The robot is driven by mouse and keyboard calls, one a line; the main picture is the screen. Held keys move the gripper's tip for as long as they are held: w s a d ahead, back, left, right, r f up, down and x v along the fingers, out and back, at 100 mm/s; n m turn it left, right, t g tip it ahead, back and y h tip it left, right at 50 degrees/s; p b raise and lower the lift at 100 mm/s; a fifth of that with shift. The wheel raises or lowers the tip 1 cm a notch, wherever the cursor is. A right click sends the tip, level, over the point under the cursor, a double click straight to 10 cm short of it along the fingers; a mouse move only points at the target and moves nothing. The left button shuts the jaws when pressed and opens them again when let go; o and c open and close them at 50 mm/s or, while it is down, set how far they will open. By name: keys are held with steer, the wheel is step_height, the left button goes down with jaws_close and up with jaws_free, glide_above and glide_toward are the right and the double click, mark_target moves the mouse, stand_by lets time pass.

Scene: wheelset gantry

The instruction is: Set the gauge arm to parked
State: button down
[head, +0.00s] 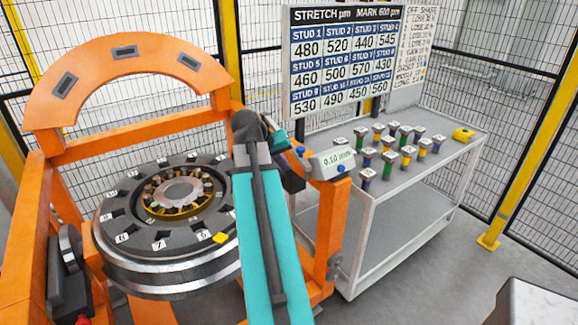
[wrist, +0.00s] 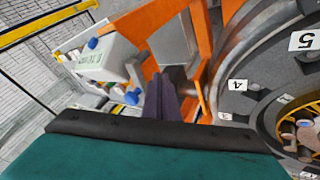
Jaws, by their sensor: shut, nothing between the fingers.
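A pale gauge box (head: 332,162) with a small readout of about 0.10 sits at the orange gantry's right post. It also shows in the wrist view (wrist: 97,58), with blue knobs at its edge. I cannot clearly make out the gauge arm itself or its position. The wheelset (head: 178,195), a dark ring with numbered slots, lies flat inside the gantry. My gripper (head: 292,180) is beside the gauge box, on its left in the head view, largely behind my teal arm. In the wrist view its dark fingers (wrist: 164,96) are together and empty, close to the orange post.
The orange gantry post (head: 330,235) stands close to my gripper. A grey cart (head: 440,160) on the right carries several coloured studs and a yellow block (head: 464,134). A stretch board (head: 345,60) stands behind it. Mesh fencing with yellow posts (head: 535,140) encloses the area.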

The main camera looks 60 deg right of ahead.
steer(key=b+v, duration=0.2)
steer(key=v, duration=0.6)
steer(key=shift+s, duration=0.35)
steer(key=shift+s, duration=0.1)
